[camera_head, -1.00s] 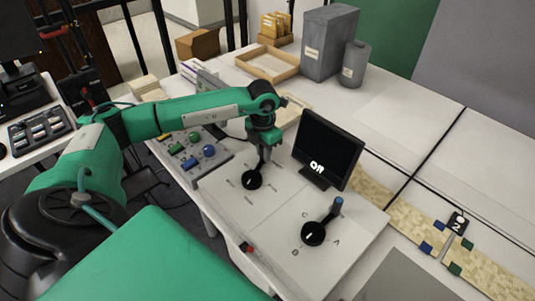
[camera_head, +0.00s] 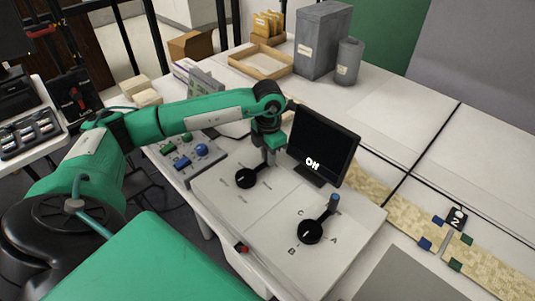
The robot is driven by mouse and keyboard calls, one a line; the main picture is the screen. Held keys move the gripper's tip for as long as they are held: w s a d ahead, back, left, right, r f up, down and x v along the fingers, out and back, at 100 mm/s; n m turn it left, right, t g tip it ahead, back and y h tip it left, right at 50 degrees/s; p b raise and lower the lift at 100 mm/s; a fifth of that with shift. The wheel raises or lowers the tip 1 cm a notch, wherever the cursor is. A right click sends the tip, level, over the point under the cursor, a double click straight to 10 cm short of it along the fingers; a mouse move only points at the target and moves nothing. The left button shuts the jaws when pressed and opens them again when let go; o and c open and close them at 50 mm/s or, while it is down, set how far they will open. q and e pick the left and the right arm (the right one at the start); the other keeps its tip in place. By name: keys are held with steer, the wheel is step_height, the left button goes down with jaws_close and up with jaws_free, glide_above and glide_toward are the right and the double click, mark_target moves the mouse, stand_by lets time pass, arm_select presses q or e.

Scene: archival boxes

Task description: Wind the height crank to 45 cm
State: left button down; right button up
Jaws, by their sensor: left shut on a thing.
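A white panel (camera_head: 270,220) on the table carries two black cranks. The farther crank (camera_head: 246,178) has its arm pointing up and right, and my left gripper (camera_head: 268,157) is shut on its handle, which the fingers mostly hide. The nearer crank (camera_head: 310,232) has a blue-tipped handle (camera_head: 333,199) and letters A, B and C around it; nothing touches it. A small black screen (camera_head: 324,145) stands behind the panel with short white characters, too small to read surely. My right gripper is not in view.
A wooden tray (camera_head: 260,61), grey box (camera_head: 320,40) and grey canister (camera_head: 348,61) stand at the back. A patterned strip (camera_head: 405,222) with small blocks lies at right.

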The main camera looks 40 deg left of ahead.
arm_select(q)
steer(key=shift+s, duration=0.1)
steer(key=c, duration=1.3)
jaws_free()
steer(key=shift+r, duration=0.1)
